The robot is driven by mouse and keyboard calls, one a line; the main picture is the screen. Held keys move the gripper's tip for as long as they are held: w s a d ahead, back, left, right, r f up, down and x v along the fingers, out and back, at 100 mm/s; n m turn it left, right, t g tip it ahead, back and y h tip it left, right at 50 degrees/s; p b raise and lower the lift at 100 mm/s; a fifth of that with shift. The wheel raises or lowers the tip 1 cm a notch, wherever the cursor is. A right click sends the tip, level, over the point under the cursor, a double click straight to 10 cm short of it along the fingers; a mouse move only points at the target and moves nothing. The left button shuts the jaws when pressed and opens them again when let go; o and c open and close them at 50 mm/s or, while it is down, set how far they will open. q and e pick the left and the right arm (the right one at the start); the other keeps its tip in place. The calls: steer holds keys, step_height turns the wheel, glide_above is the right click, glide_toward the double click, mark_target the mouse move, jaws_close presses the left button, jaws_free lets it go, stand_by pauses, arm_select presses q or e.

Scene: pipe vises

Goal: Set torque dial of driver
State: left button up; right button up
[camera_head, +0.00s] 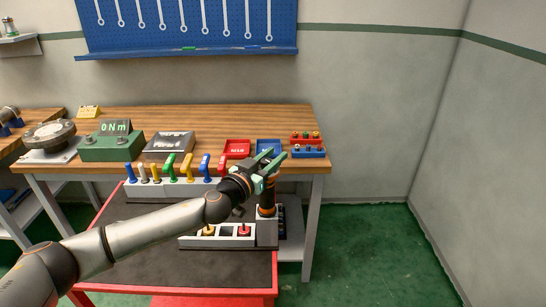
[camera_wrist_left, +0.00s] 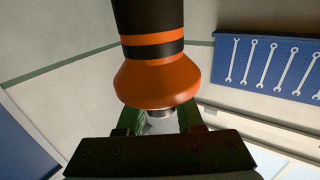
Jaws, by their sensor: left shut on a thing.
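The driver (camera_head: 267,202), black with orange bands, stands upright at the right end of the cart, over a grey holder (camera_head: 266,233). My left gripper (camera_head: 270,161), with green fingers, is at its upper end and shut on it. In the left wrist view the driver (camera_wrist_left: 155,75) shows a black body, an orange stripe and a flared orange collar. The gripper (camera_wrist_left: 160,122) is at the metal part beyond that collar, partly hidden by my gripper's dark body. I cannot make out any dial marks. My right gripper is not in view.
A green torque tester (camera_head: 112,148) reading 0 Nm stands on the wooden bench. Red (camera_head: 237,149) and blue trays lie there too. Several coloured-handled tools (camera_head: 170,165) stand along the back of the cart. The dark cart top (camera_head: 150,225) has bare room at front left.

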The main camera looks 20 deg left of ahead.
mark_target(262, 160)
arm_select(q)
steer(key=shift+f+y, duration=0.1)
steer(key=shift+y, duration=0.2)
jaws_close()
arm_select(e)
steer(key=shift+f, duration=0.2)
